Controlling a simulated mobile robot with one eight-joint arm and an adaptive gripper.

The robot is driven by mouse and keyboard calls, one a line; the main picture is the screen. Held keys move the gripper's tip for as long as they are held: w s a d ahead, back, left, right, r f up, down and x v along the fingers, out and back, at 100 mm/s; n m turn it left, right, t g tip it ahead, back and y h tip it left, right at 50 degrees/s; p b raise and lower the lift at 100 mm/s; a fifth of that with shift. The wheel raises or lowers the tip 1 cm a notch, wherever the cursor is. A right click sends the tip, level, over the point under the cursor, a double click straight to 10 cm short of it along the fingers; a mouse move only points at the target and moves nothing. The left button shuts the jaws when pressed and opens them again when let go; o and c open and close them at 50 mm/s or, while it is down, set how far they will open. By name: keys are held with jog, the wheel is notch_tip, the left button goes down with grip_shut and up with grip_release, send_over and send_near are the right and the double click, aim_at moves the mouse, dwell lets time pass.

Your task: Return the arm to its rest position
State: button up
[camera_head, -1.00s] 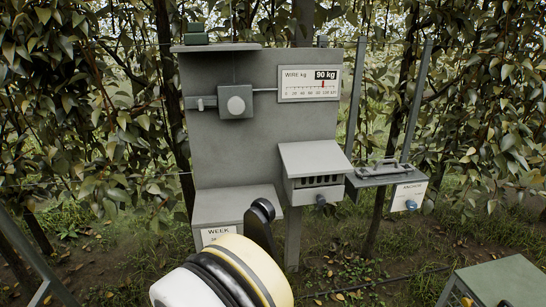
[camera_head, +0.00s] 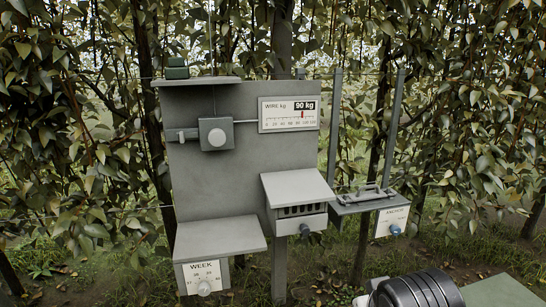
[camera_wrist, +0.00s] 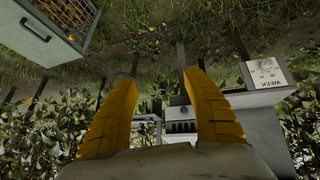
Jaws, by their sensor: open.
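My gripper (camera_wrist: 160,80) shows in the wrist view as two yellow fingers, spread apart with nothing between them. It is open and touches nothing that I can see. In the head view only a dark ribbed part of my arm shows at the bottom right; the fingers are out of that picture.
A grey panel (camera_head: 230,180) stands before the foliage. It carries a wire gauge (camera_head: 289,114) reading 90 kg, a WEEK dial (camera_head: 203,277) and a slotted box (camera_head: 298,195). An ANCHOR box (camera_head: 391,222) is on the right. A grey bin (camera_wrist: 50,40) shows upper left in the wrist view.

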jog(key=shift+m+y, duration=0.4)
jog(key=shift+m, duration=0.2)
jog(key=s, duration=0.1)
jog(key=s+d, duration=0.1)
jog(key=s, duration=0.3)
jog(key=shift+d+f, duration=0.15)
jog(key=shift+f, duration=0.15)
